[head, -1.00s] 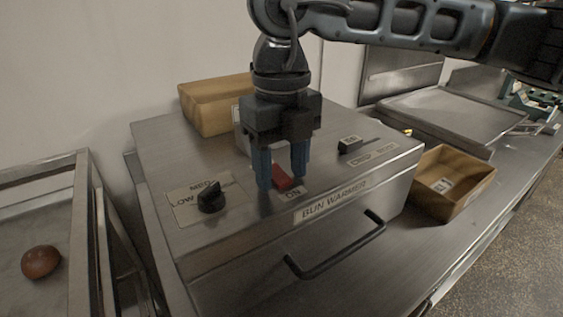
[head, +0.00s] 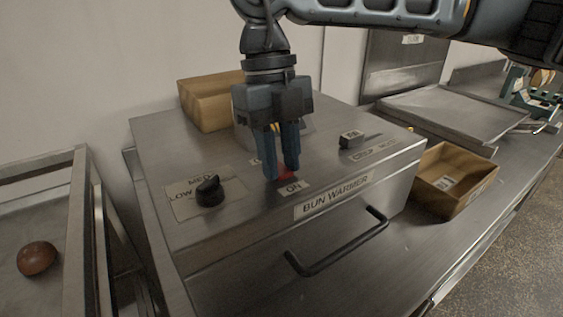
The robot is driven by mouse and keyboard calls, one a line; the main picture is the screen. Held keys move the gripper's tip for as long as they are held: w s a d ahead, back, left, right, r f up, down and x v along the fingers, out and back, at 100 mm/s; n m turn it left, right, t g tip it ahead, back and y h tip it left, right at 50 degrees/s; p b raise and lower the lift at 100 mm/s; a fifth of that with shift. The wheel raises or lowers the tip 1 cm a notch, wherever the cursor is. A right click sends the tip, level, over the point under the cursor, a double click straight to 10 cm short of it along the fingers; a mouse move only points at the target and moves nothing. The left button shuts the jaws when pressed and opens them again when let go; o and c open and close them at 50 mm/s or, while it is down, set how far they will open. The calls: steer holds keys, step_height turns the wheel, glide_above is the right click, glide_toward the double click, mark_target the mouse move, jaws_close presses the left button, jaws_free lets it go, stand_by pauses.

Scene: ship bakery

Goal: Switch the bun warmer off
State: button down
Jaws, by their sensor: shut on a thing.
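The steel bun warmer (head: 225,275) stands on the counter, its top panel carrying the controls. The red switch (head: 287,174) sits in the middle of that panel, just behind the "ON" label (head: 293,187). My gripper (head: 282,174) points down over the switch. Its two blue fingers are close together, shut on the switch. They hide much of the switch and most of the label behind it, so I cannot tell which way the switch is tilted.
A black knob (head: 209,190) is left of my gripper and a black slider (head: 351,139) right of it. A wooden box (head: 206,103) stands behind; another (head: 452,186) is at the right. The warmer's handle (head: 340,252) sticks out in front. A bun (head: 37,258) lies at far left.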

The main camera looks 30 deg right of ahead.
steer(key=shift+w+g, duration=0.2)
steer(key=shift+g, duration=0.4)
steer(key=c, duration=0.9)
jaws_free()
steer(key=shift+b+v, duration=0.55)
steer(key=shift+v, duration=3.35)
